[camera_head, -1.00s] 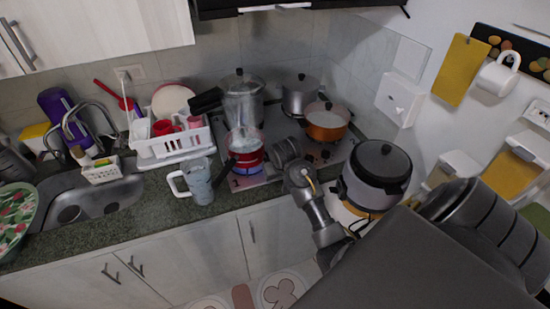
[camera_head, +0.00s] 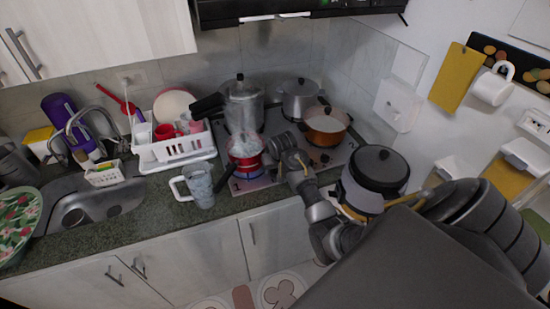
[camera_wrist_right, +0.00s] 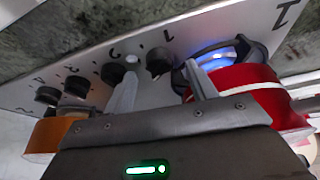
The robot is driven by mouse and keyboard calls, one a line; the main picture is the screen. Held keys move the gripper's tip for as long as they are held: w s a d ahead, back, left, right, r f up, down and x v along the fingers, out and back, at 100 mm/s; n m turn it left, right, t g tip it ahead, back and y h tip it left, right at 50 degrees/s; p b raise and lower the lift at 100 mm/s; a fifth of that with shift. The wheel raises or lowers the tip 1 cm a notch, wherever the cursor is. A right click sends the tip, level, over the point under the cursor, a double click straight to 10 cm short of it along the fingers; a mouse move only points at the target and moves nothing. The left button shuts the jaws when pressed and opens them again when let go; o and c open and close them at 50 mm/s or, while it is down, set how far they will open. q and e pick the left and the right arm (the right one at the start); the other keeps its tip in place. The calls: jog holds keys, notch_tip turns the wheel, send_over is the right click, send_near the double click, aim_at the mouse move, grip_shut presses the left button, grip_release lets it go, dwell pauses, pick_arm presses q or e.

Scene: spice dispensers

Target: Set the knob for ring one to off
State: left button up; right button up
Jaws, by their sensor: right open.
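The stove has a row of black knobs. In the right wrist view one knob (camera_wrist_right: 158,62), closest to the lit ring, appears between my finger tips, with no clear contact. Other knobs (camera_wrist_right: 113,73) (camera_wrist_right: 76,88) lie to its left. The ring (camera_wrist_right: 212,60) glows blue under the red pot (camera_wrist_right: 245,88); the red pot also shows in the head view (camera_head: 245,150). My right gripper (camera_wrist_right: 160,68) is open and empty, low over the knob row. In the head view my right gripper (camera_head: 284,147) hides part of the knob row. My left gripper is not in view.
An orange pot (camera_head: 326,124) and metal pots (camera_head: 300,98) stand on the stove. A black-lidded cooker (camera_head: 377,172) stands to the right, close to my arm.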

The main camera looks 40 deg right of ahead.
jog(key=shift+x, duration=1.2)
jog(key=shift+c, duration=0.4)
jog(key=c, duration=0.9)
jog(key=shift+n, duration=0.3)
jog(key=n+y, duration=0.1)
jog(key=n, duration=0.1)
jog(key=n+y, duration=0.1)
jog(key=n, duration=0.1)
jog(key=shift+d+n, duration=0.2)
jog(key=shift+n, duration=0.1)
jog(key=shift+d+n+y, duration=0.2)
jog(key=shift+n+y, duration=0.7)
jog(key=shift+n, duration=1.4)
jog(key=shift+r, duration=0.1)
